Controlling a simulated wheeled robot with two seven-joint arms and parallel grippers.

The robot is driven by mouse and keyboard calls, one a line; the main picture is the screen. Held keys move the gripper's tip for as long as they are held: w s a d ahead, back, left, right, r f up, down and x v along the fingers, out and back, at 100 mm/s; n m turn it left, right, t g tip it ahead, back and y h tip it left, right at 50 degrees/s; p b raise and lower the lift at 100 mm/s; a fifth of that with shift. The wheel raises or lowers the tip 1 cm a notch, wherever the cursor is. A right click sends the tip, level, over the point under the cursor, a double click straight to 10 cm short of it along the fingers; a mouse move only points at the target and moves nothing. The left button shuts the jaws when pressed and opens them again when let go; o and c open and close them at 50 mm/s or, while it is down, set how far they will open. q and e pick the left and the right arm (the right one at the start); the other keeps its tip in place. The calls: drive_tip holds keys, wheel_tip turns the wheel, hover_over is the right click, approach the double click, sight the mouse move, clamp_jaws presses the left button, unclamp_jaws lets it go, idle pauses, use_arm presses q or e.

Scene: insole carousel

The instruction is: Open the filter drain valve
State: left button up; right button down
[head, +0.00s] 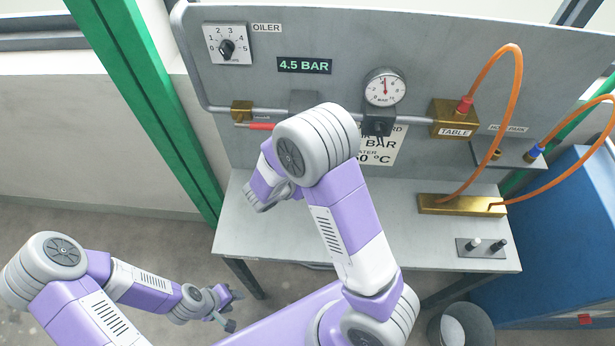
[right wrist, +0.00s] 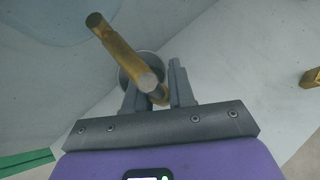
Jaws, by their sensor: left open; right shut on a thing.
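The filter drain valve shows in the right wrist view as a brass bar handle (right wrist: 118,46) in front of a round grey collar. My right gripper (right wrist: 156,85) has its two dark fingers on either side of the bar's lower part and is shut on it. In the head view my right arm (head: 345,215) reaches up to the panel and bends down to the left, hiding the valve and most of the filter. A grey block (head: 303,101) on the pipe shows just above the arm. My left gripper (head: 228,309) is open and empty, low over the floor at the left.
The panel carries an oiler dial (head: 227,45), a pressure gauge (head: 385,88), a red-handled valve (head: 260,126) and a brass TABLE block (head: 454,118). Orange hoses (head: 512,90) loop at the right. The grey bench (head: 400,235) has clear room mid-right; a bin (head: 462,328) stands below.

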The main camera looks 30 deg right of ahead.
drive_tip(key=shift+a, duration=0.1)
idle(0.3)
drive_tip(key=c, duration=1.1)
unclamp_jaws()
drive_tip(key=shift+o, duration=0.2)
drive_tip(key=p+v, duration=0.1)
drive_tip(key=v, duration=0.6)
drive_tip(key=shift+a+r, duration=0.2)
